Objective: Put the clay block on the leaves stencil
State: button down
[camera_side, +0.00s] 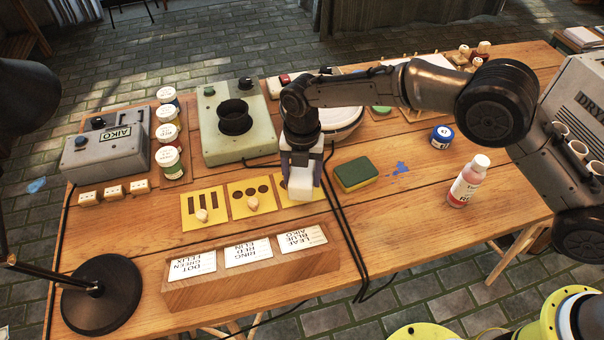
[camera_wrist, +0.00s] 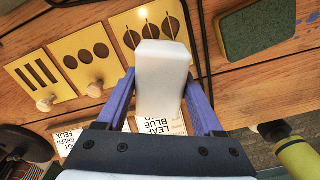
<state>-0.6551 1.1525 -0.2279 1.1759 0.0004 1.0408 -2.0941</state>
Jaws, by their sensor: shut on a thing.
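My gripper (camera_side: 302,165) is shut on a white clay block (camera_wrist: 162,70), with a blue finger on each side of it. The block also shows under my gripper in the side view (camera_side: 301,190). The leaves stencil (camera_wrist: 122,24) is a yellow card with dark leaf-shaped cut-outs. In the wrist view the block overlaps the stencil's near part. In the side view my gripper and the block hide most of this stencil. The block is over or near its surface; I cannot tell whether they touch.
The stripes stencil (camera_side: 203,210) and the dots stencil (camera_side: 252,197) lie to the left, each with a pale knob. A green and yellow sponge (camera_side: 356,174) lies to the right. A wooden card holder (camera_side: 245,268) stands in front. Black cables cross the table beside my gripper.

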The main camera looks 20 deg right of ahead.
aim_at(302, 172)
jog(key=shift+c, duration=0.2)
grip_release()
jog(key=shift+f, duration=0.1)
notch_tip(302, 172, up, 12)
dwell(0.4)
jog(key=shift+r, duration=0.25)
